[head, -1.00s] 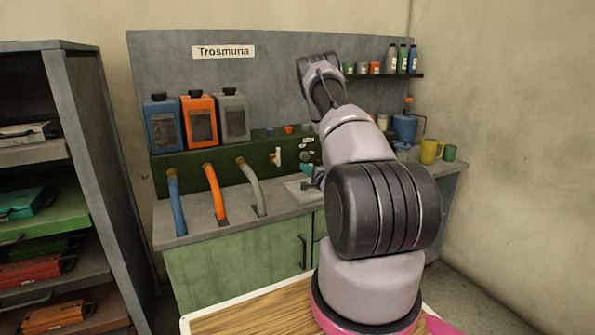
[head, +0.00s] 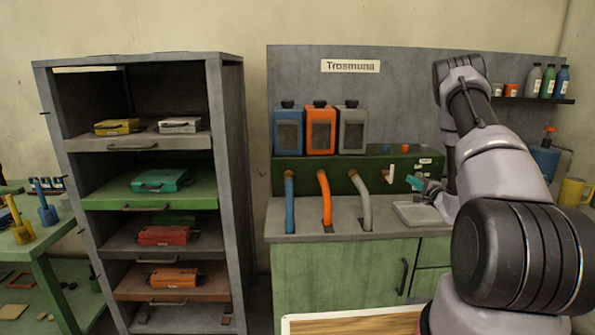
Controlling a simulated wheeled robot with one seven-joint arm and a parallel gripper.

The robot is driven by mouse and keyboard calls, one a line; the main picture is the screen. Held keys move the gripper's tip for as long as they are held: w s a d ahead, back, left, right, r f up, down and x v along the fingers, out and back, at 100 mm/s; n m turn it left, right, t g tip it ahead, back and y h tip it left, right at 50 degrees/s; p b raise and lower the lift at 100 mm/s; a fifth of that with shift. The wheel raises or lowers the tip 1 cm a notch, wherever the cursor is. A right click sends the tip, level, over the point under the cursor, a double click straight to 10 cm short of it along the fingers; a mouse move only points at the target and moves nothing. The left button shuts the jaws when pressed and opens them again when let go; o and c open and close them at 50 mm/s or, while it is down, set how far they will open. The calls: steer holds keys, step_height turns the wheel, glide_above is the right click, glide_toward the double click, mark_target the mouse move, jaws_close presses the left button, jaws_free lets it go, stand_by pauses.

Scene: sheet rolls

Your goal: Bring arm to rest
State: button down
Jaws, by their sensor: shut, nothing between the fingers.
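My arm (head: 505,180) rises at the right of the head view and bends down at its top. My gripper (head: 422,184) appears as a small teal end in front of the green panel, above the grey counter (head: 385,215). It is shut and holds nothing that I can see. Part of the wrist is hidden behind the arm.
A grey shelf rack (head: 227,190) with coloured cases stands at the left. Blue, orange and grey canisters (head: 320,130) stand on the green panel over the counter, with hoses below. A yellow mug (head: 572,192) is at the far right. A green table (head: 45,250) is at the left edge.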

steer(key=s+a+r+n+g+y, duration=0.3)
steer(key=a+r+y, duration=0.4)
steer(key=a+r, duration=0.7)
steer(key=s+a+r+n+g+y, duration=0.3)
steer(key=s+a+r+n+g, duration=0.4)
steer(key=s+a+r, duration=0.4)
steer(key=s+a+r+n+g+h, duration=0.1)
steer(key=s+a+r+g+h, duration=0.15)
steer(key=s, duration=0.45)
steer(key=s+a+r+n+g+h, duration=0.1)
steer(key=s+a+r+g, duration=0.15)
steer(key=s, duration=0.35)
steer(key=s+d+r+n+t+h, duration=0.1)
steer(key=s+d+t+h, duration=0.3)
steer(key=s, duration=0.9)
steer(key=d+r+h, duration=0.1)
steer(key=d+h, duration=0.1)
steer(key=h, duration=0.1)
steer(key=shift+r+n+h, duration=0.2)
steer(key=shift+n+h, duration=0.1)
steer(key=shift+h, duration=0.05)
